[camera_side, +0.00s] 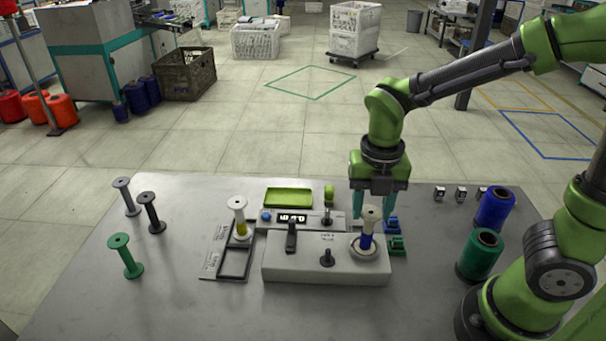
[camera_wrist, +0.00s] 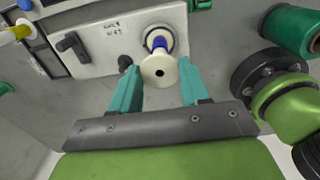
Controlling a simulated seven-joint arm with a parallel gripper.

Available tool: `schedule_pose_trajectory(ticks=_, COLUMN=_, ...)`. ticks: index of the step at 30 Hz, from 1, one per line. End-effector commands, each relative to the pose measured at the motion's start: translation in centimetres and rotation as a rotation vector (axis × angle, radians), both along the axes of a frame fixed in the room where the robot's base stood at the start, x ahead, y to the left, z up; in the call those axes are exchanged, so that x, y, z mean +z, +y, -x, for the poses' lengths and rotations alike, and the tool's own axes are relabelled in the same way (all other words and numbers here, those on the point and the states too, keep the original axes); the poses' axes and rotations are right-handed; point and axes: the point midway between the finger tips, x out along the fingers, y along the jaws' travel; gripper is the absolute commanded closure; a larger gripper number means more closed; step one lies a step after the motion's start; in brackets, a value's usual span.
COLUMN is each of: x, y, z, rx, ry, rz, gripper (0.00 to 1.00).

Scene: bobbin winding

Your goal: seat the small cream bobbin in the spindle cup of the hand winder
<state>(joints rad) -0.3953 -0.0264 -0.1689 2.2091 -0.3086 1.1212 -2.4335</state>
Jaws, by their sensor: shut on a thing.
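A cream bobbin with a blue band (camera_side: 371,216) stands nearly upright over the pale spindle cup (camera_side: 369,254) at the right of the grey hand winder (camera_side: 310,264). My gripper (camera_side: 372,211) points down, its teal fingers shut on this bobbin, one on each side of its upper part. In the wrist view the bobbin's round flange with a dark centre hole (camera_wrist: 160,70) lies between the fingers (camera_wrist: 159,74). The blue band shows inside the cup's ring (camera_wrist: 157,36). The bobbin's lower end is hidden, so I cannot tell whether it rests on the cup's floor.
Grey, black and green spools stand at the far left. Blue (camera_side: 495,208) and green (camera_side: 480,254) thread spools stand right. The front table is clear.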

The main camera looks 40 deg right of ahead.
Motion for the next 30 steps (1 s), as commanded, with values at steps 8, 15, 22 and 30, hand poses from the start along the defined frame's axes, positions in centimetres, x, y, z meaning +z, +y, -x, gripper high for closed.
schedule_pose_trajectory(ticks=8, x=0.0, y=0.0, z=0.0, rx=-0.001, ry=0.0, rz=0.0, gripper=0.51)
schedule_pose_trajectory(ticks=15, x=0.0, y=0.0, z=0.0, rx=-0.001, ry=0.0, rz=0.0, gripper=0.24)
schedule_pose_trajectory(ticks=22, x=0.1, y=0.0, z=0.0, rx=-0.001, ry=0.0, rz=0.0, gripper=0.24)
schedule_pose_trajectory(ticks=30, x=2.1, y=0.0, z=-0.1, rx=-0.001, ry=-0.003, rz=-0.001, gripper=0.24)
